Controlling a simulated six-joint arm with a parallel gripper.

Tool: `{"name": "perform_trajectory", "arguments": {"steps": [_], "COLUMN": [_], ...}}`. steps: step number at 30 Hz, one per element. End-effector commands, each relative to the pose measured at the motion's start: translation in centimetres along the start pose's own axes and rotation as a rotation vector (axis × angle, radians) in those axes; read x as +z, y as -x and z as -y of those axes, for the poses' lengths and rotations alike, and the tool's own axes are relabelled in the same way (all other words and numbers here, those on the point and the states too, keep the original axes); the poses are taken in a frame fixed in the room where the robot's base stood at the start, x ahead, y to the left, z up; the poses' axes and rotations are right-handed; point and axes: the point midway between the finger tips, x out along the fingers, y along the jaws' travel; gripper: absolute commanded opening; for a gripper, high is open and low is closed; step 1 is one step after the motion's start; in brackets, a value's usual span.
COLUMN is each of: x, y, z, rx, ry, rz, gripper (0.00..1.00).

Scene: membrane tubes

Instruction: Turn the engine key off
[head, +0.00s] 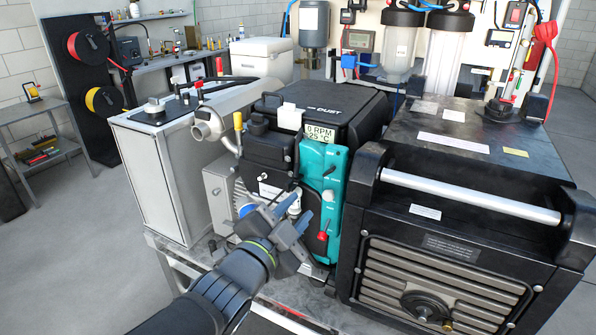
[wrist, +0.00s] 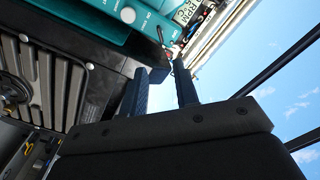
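The teal engine control panel (head: 318,190) stands upright on the front of the black engine. Its small display (head: 319,133) reads 0 RPM and about 25 °C. The panel carries a dark knob or key-like part, a pale round part (head: 328,195) and a red part (head: 322,237) near the bottom; I cannot tell surely which is the engine key. My gripper (head: 300,208) is just left of the panel's lower half. In the wrist view my gripper (wrist: 160,76) has its two fingers apart with nothing between them. The teal panel (wrist: 85,30) is at the upper left there.
The black engine (head: 330,103) is behind the panel. A large black unit with a silver bar (head: 470,198) stands close on the right. A grey box (head: 160,180) and a metal exhaust pipe (head: 212,125) are on the left. Open floor lies at the front left.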

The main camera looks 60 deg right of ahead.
Motion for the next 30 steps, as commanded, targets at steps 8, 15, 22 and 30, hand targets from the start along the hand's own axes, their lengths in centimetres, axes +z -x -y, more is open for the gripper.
{"name": "perform_trajectory", "arguments": {"steps": [8, 15, 22, 30], "x": [0.1, 0.1, 0.1, 0.1], "y": [-4.1, -7.8, -11.3, -13.6], "z": [-0.1, -0.1, -0.1, 0.0], "rx": [0.002, 0.002, 0.001, -0.001], "ry": [0.001, 0.001, 0.001, 0.000], "rz": [0.003, 0.003, 0.002, 0.002], "gripper": [0.28, 0.28, 0.28, 0.28]}}
